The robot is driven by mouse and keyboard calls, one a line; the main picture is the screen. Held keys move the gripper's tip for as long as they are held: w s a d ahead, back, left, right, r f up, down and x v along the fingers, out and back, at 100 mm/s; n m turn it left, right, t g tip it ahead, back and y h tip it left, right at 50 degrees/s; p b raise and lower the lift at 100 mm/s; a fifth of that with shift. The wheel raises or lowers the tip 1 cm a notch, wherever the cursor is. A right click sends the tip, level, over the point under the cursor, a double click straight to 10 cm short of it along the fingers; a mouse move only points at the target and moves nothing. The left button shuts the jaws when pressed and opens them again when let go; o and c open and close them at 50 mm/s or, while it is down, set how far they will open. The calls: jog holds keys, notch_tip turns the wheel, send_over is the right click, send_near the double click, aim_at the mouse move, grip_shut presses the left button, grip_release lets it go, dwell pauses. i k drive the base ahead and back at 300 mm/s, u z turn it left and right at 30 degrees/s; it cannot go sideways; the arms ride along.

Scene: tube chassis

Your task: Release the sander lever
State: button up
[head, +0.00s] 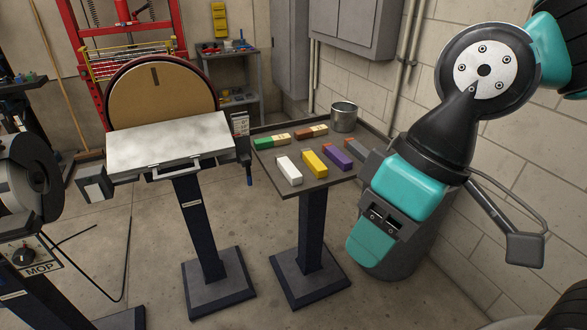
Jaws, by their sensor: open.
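The disc sander (160,92) stands left of centre on a dark pedestal. It has a large tan disc in a dark red housing and a grey tilted work table (168,143). A small dark part with a blue end, possibly the lever (249,176), hangs at the table's right side, below a labelled box (240,124). It is too small to tell its exact position. My arm (485,70) shows at the upper right, with a black joint, a pale bolted plate and teal covers. I make out no gripper fingers, and nothing of mine touches the sander.
A pedestal tray (262,178) right of the sander holds several coloured bars and a metal can (344,117). A grinder or buffer (25,185) marked MOP stands at left. A grey drum (405,262) stands by the block wall. The concrete floor between the pedestals is clear.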

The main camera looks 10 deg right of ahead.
aim_at(249, 180)
jog(key=u, duration=0.05)
jog(key=i, duration=0.45)
jog(key=z, duration=2.55)
jog(key=i, duration=0.9)
jog(key=u, duration=0.4)
